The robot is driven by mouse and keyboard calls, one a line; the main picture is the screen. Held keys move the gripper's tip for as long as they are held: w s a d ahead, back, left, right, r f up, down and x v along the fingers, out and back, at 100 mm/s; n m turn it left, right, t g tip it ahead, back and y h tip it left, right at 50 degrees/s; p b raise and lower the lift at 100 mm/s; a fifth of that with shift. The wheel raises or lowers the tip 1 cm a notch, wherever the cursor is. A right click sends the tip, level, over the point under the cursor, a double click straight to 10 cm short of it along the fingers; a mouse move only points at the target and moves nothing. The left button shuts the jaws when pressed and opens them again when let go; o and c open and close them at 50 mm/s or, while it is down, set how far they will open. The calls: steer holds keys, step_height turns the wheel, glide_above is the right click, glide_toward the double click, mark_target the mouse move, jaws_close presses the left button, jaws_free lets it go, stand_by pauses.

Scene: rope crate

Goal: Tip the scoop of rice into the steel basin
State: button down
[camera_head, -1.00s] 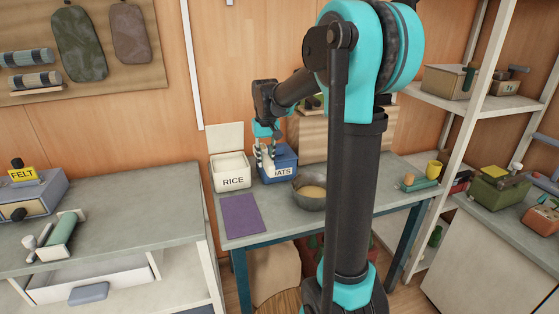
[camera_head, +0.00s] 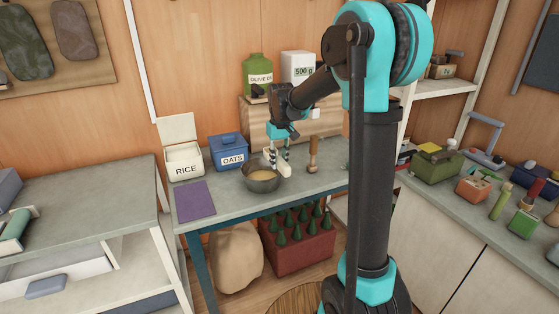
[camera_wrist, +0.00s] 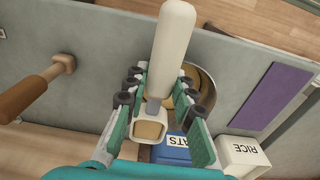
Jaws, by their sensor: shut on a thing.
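My gripper (camera_head: 279,148) is shut on the off-white scoop (camera_head: 284,170), above the right and far side of the steel basin (camera_head: 262,187). In the wrist view the scoop (camera_wrist: 174,40) lies between the two teal fingers of my gripper (camera_wrist: 160,100). A long pale end points up the picture, and a small squarish part with a tan face is nearest the wrist. I cannot tell whether that tan face is rice. The basin, partly hidden behind the gripper in the wrist view (camera_wrist: 206,82), holds something tan. The rice bin (camera_head: 186,168) stands open at left.
The blue oats bin (camera_head: 228,153) stands between the rice bin and the basin. A purple mat (camera_head: 194,201) lies at the front left of the table (camera_head: 225,213). A wooden-handled tool (camera_head: 313,155) stands right of the basin. A green bottle (camera_head: 257,75) stands on the wooden box behind.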

steer(key=shift+a+f, duration=0.1)
steer(key=shift+f, duration=1.4)
steer(key=h, duration=0.1)
steer(key=t+h, duration=0.1)
steer(key=h, duration=0.2)
steer(key=shift+s+a+r, duration=0.1)
steer(key=shift+a+r, duration=0.2)
steer(key=shift+r, duration=0.05)
steer(key=t+h, duration=0.1)
steer(key=h, duration=0.3)
steer(key=shift+s+a+t, duration=0.1)
steer(key=shift+a+t, duration=0.2)
steer(key=shift+t, duration=0.1)
steer(key=shift+d+r, duration=0.15)
steer(key=shift+d, duration=0.1)
steer(key=shift+a, duration=0.1)
steer(key=shift+a+t+h, duration=0.15)
steer(key=shift+t+h, duration=0.25)
steer(key=shift+h, duration=0.6)
